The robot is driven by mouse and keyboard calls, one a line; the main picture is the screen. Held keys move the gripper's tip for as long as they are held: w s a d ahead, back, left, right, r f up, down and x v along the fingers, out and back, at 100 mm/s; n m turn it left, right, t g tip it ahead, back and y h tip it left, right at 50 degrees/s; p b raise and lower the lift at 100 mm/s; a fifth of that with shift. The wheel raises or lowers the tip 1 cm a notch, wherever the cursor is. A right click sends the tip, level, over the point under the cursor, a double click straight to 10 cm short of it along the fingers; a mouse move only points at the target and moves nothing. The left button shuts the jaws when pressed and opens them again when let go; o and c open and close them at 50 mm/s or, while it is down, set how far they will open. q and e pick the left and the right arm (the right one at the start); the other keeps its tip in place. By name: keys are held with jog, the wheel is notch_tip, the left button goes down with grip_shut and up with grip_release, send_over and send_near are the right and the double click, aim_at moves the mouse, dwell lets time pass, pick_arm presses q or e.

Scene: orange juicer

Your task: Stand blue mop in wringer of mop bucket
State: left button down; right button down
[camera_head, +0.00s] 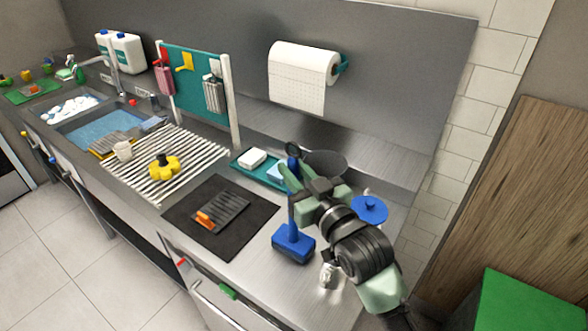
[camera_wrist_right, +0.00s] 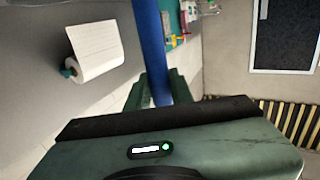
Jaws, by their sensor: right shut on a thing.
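A blue tool with an upright handle and a block-shaped head, seemingly the blue mop (camera_head: 293,246), is at the front of the counter in the head view. My right gripper (camera_head: 293,196) is shut on its handle above the head. The handle also shows in the wrist view (camera_wrist_right: 150,45), passing between the fingers. I cannot tell whether the head touches the counter. I cannot make out a mop bucket or wringer in either view. My left gripper is not in view.
A black mat (camera_head: 260,214) with a grey slotted piece lies left of the mop. A teal tray (camera_head: 240,168) is behind it. A blue round piece (camera_head: 370,210) and a small metallic can (camera_head: 328,275) are near my right arm. A paper towel roll (camera_head: 300,72) hangs on the wall.

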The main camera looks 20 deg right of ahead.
jog(key=c, duration=1.5)
grip_release()
jog(key=shift+f, duration=0.1)
jog(key=shift+c, duration=0.2)
jog(key=o, duration=0.3)
